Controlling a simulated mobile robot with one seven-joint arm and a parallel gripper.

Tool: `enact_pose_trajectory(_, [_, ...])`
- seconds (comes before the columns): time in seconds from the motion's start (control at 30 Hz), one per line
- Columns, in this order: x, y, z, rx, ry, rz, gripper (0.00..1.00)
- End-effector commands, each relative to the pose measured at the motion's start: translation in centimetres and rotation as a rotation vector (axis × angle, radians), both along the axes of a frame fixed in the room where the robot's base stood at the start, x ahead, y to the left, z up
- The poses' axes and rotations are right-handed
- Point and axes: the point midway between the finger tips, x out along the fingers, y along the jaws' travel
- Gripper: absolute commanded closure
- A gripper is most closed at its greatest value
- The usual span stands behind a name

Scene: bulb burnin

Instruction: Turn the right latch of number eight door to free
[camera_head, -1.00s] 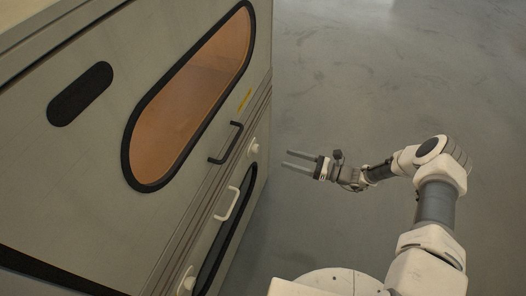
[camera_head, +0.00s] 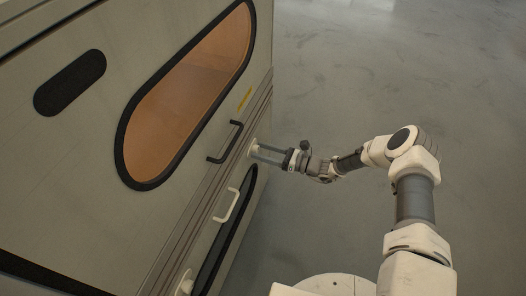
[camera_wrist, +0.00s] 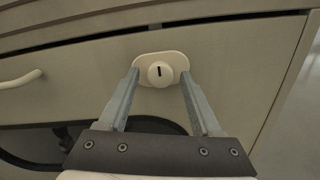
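The right latch is a cream oval plate with a round knob, at the right end of the lower door (camera_head: 212,220). The latch (camera_wrist: 144,60) is centred in the wrist view; a short dark slot on the knob stands nearly upright. My gripper (camera_wrist: 160,76) is open, its two grey fingers on either side of the knob, tips over the plate's ends. I cannot tell whether they touch it. In the head view my gripper (camera_head: 256,152) reaches the latch from the right. No door number is readable.
The lower door has a white handle (camera_head: 227,205) and a second latch (camera_head: 185,284) at its left end. The upper door has a black handle (camera_head: 226,143) and an orange window (camera_head: 187,97). Open floor (camera_head: 400,70) lies to the right.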

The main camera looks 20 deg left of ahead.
Motion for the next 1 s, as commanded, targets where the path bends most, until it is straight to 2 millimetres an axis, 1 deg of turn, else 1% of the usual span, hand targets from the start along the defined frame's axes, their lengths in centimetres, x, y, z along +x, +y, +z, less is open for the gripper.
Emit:
enact_pose_trajectory(0.03, [0.0, -0.02, 0.0, 0.0, 0.0, 0.0, 0.46])
enact_pose_trajectory(0.33, [-0.02, -0.03, -0.01, 0.0, 0.0, 0.0, 1.0])
enact_pose_trajectory(1.0, [-0.08, -0.03, -0.02, 0.001, 0.001, 0.002, 1.0])
